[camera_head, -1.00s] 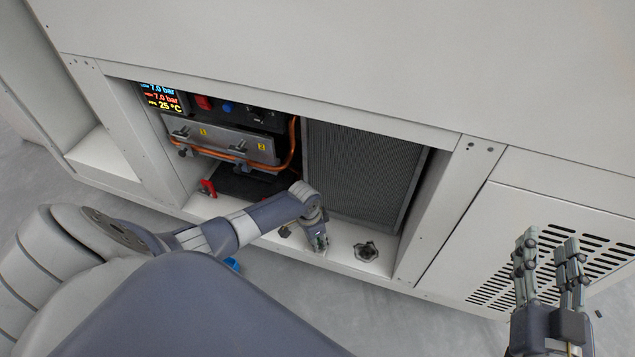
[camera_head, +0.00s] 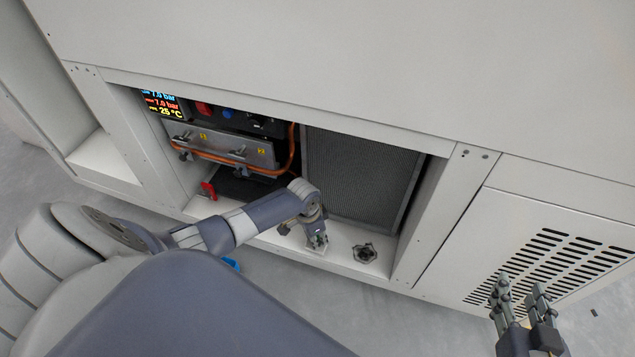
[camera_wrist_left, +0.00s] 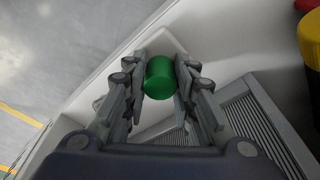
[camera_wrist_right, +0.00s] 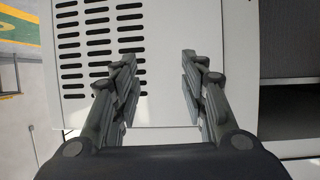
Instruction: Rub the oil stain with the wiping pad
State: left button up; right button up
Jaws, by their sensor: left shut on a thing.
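My left gripper (camera_head: 317,243) is low inside the open cabinet bay, over its white floor ledge, left of a dark six-sided spot or fitting (camera_head: 365,253). In the left wrist view it is shut on a green cylinder (camera_wrist_left: 159,78), held between the fingertips. I cannot tell whether this cylinder is part of the wiping pad; no pad face shows clearly. I cannot make out an oil stain for sure; the dark spot may be it or a fitting. My right gripper (camera_head: 520,288) is outside the cabinet, in front of the vented panel. It is open and empty in the right wrist view (camera_wrist_right: 157,65).
A grey ribbed filter (camera_head: 360,180) stands at the back of the bay. Left of it are an orange hose (camera_head: 292,148), a red handle (camera_head: 208,190) and a display (camera_head: 162,103). The cabinet frame bounds the bay. A vented panel (camera_head: 550,245) is at right.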

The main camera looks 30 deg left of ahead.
pick_arm(q)
jog(key=shift+r+p, duration=0.45)
jog(key=shift+p, duration=0.05)
jog(key=shift+r+p, duration=0.45)
jog(key=shift+p, duration=0.05)
jog(key=shift+r+p, duration=0.3)
jog(key=shift+p, duration=0.05)
jog(key=shift+r+p, duration=0.3)
jog(key=shift+p, duration=0.05)
jog(key=shift+r+p, duration=0.5)
jog(key=shift+p, duration=0.05)
jog(key=shift+r+p, duration=0.65)
jog(key=shift+p, duration=0.1)
jog(key=shift+r, duration=0.15)
pick_arm(e)
jog(key=s+d+f+g+h, duration=0.1)
jog(key=s+d+f+g, duration=0.1)
jog(key=s+f+g, duration=0.2)
jog(key=s+d+f+g+h, duration=0.1)
jog(key=s+f+g, duration=0.4)
jog(key=s, duration=0.5)
jog(key=shift+d+f+g+h, duration=0.3)
jog(key=shift+d+f, duration=0.45)
jog(key=shift+f, duration=0.1)
